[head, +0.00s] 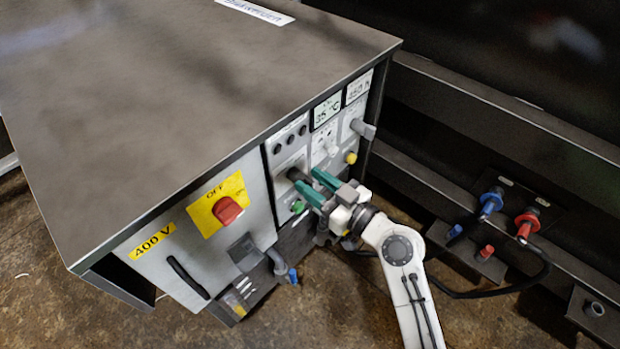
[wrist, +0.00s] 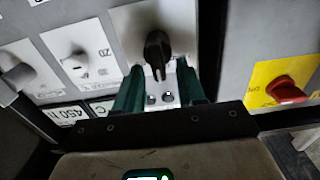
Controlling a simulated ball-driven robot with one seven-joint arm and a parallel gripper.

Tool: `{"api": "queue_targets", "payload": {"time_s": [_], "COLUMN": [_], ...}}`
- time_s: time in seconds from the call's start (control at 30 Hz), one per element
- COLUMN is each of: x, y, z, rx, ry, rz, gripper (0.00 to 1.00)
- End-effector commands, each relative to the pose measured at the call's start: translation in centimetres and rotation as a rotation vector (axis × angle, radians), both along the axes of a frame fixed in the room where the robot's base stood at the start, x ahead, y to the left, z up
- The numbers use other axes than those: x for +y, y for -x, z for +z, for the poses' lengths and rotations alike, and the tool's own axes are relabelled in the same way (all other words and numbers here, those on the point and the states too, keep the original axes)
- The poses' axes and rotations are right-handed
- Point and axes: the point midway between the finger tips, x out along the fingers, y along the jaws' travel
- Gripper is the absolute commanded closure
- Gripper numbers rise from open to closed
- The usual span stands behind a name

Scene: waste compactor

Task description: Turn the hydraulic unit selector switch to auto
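The black selector switch (wrist: 157,48) is a rotary knob on a light grey panel plate. In the wrist view its pointed handle reaches toward the bottom of the picture. In the head view it shows as a small dark shape (head: 296,174) by the fingertips. My gripper (head: 307,178) has two green fingers and is open at the panel. In the wrist view the fingers (wrist: 160,76) stand left and right of the knob's handle, with gaps visible on both sides. I cannot tell whether either finger touches it. Its position labels are not readable.
A red rotary OFF switch (head: 227,209) on a yellow plate is left of my gripper. A green button (head: 297,207), a yellow knob (head: 351,158) and a grey switch (head: 363,129) are close by. Blue (head: 491,201) and red (head: 527,226) hose couplings are at right.

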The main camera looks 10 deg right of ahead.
Motion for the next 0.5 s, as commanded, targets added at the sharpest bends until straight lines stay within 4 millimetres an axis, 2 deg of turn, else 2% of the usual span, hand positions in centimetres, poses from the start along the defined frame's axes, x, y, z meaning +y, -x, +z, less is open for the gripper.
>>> {"api": "queue_targets", "payload": {"time_s": [0.2,0.47,0.5], "x": [0.82,0.84,0.84], "y": [-1.07,-1.11,-1.11], "z": [0.04,0.00,0.00], "rx": [0.001,0.001,0.001], "ry": [-0.001,-0.001,-0.001], "rz": [0.001,0.000,0.000], "gripper": [0.61,0.61,0.64]}}
